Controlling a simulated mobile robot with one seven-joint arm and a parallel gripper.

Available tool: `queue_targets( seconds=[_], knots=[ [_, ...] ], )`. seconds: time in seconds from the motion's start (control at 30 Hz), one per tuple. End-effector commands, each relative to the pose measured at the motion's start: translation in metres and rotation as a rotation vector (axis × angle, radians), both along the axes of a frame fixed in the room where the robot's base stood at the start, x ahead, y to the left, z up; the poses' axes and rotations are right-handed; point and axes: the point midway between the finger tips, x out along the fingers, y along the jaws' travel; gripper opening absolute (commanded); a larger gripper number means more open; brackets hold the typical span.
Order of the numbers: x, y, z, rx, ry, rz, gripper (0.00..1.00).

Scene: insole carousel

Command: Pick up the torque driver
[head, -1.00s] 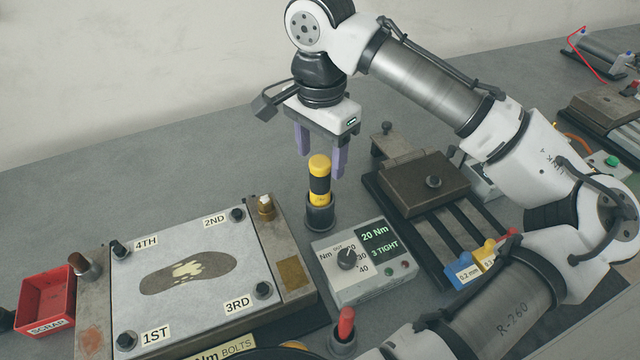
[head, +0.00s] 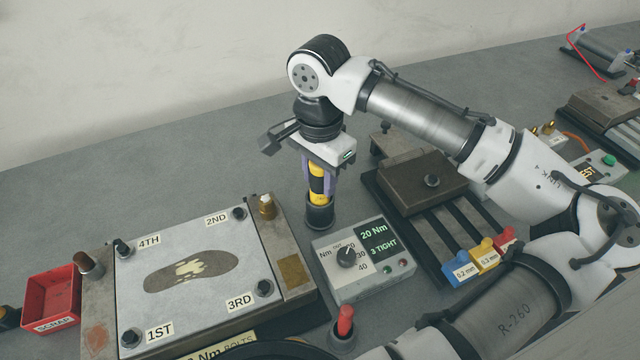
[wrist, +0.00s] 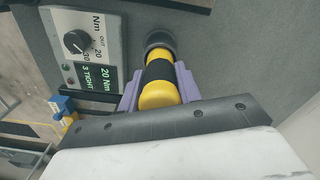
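The torque driver (head: 317,187), a yellow and black cylinder, stands upright with its lower end in a dark round holder (head: 320,216), left of and behind the torque control box. My gripper (head: 319,180) points down over it, with one purple finger on each side of its upper part. In the wrist view the driver (wrist: 159,75) lies between the two purple fingers (wrist: 160,88), which appear to press against both its sides. The driver's top is hidden by the gripper in the head view.
The control box (head: 362,262) reads 20 Nm and 3 TIGHT. A plate with numbered bolts (head: 200,310) lies to the left, beside a red scrap bin (head: 50,300). A dark slotted fixture (head: 425,183) stands to the right. The table behind the driver is clear.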

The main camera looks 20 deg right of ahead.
Motion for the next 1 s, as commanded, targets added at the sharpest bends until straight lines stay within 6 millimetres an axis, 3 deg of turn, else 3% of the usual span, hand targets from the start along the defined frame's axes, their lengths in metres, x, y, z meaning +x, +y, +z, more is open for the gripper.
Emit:
queue_targets(
  seconds=[0.17, 0.57, 0.77, 1.0],
  knots=[
    [0.0, 0.0, 0.001, -0.001, -0.001, 0.0, 0.02],
    [0.001, 0.0, 0.012, -0.002, -0.002, -0.001, 0.02],
    [0.001, 0.0, 0.042, -0.002, -0.004, -0.001, 0.02],
    [0.001, 0.0, 0.096, -0.002, -0.005, -0.001, 0.02]
  ],
)
